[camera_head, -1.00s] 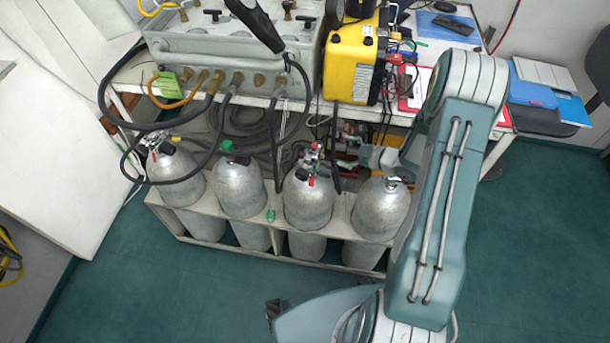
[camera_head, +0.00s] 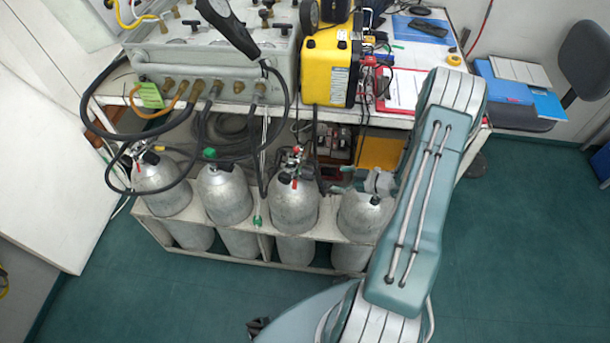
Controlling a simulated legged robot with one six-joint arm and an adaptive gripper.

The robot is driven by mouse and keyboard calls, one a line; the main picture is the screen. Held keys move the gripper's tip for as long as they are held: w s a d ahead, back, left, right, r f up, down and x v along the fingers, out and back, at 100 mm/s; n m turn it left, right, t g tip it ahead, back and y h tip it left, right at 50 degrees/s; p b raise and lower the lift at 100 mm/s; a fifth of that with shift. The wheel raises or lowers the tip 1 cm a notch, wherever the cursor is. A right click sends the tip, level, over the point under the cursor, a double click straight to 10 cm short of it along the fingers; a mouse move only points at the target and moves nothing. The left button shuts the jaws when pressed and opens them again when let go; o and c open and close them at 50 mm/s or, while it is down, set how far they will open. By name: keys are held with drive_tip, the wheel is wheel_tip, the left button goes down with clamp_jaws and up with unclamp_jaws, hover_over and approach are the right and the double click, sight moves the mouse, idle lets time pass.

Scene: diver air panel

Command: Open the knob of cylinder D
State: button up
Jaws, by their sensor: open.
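Several silver cylinders stand in a row in a white rack (camera_head: 300,240). No letters on them can be read. The rightmost cylinder (camera_head: 362,215) is beside my arm. Its top and knob are mostly hidden by my gripper (camera_head: 348,181), which is at the valve level with its jaws open, pointing left. I cannot tell whether the fingers touch the knob. The cylinder to its left (camera_head: 292,205) has a valve with a red part. The next to the left (camera_head: 224,195) has a dark and green top. The leftmost cylinder (camera_head: 160,188) has a valve with a red handle.
A grey air panel (camera_head: 215,60) and a yellow case (camera_head: 328,65) stand on the white table (camera_head: 385,117) above the cylinders. Black hoses (camera_head: 100,135) loop down in front of the left cylinders.

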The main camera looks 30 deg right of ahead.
sight(314, 175)
drive_tip(key=x, duration=1)
drive_tip(key=shift+w+a+f, duration=0.15)
drive_tip(key=shift+w+a, duration=0.05)
drive_tip(key=shift+w, duration=0.1)
drive_tip(key=c, duration=1.1)
